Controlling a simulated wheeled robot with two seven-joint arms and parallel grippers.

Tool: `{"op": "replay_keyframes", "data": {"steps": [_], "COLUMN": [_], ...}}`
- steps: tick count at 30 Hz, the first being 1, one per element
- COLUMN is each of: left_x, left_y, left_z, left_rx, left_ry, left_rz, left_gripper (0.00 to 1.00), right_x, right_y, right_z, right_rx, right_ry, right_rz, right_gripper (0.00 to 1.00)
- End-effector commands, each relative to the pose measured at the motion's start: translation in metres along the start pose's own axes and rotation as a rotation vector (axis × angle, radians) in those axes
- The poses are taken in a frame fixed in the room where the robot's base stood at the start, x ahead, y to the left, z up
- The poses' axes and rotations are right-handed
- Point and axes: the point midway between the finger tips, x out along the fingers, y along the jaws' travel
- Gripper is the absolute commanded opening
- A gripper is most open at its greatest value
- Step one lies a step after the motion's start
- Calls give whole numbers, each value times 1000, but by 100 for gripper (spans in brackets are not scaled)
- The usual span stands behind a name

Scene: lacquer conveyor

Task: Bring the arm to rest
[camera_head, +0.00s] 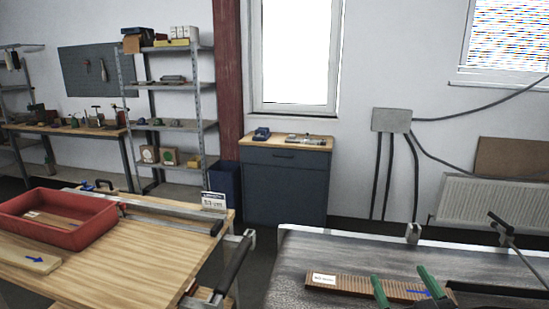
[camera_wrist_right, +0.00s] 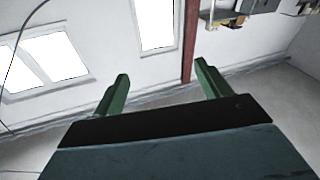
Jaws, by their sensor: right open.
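My right gripper (camera_head: 405,286) shows at the bottom right of the head view, with two green fingers spread apart in front of the conveyor. In the right wrist view, its green fingers (camera_wrist_right: 160,92) stand wide apart with nothing between them, facing the wall and windows. A brown ribbed board (camera_head: 350,285) with a white label and a blue arrow lies on the grey conveyor (camera_head: 340,250), partly hidden behind the fingers. I cannot tell from the head view how far the fingers are from the board. My left gripper is not in view.
A wooden table (camera_head: 130,262) at the left carries a red tray (camera_head: 62,236) with a board inside and another board (camera_head: 28,259) marked with a blue arrow. A gap separates table and conveyor. A dark cabinet (camera_head: 285,186) and metal shelves (camera_head: 170,125) stand behind.

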Motion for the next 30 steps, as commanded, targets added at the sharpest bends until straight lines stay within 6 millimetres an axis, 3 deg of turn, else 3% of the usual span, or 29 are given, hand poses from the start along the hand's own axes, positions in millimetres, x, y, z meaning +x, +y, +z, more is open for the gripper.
{"op": "replay_keyframes", "data": {"steps": [4,9,15,22,23,30], "left_x": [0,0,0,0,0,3], "left_y": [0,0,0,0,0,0], "left_z": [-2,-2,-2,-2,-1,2], "left_rx": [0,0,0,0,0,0], "left_ry": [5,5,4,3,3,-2], "left_rz": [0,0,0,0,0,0], "left_gripper": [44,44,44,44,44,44], "right_x": [-45,-116,-192,-265,-273,-265], "right_y": [10,-1,-28,-58,-61,-71], "right_z": [58,116,146,152,153,222], "right_rx": [36,47,45,44,44,38], "right_ry": [-329,-736,-1085,-1364,-1392,-1408], "right_rz": [132,140,22,-175,-200,-193], "right_gripper": [76,76,76,76,76,76]}}
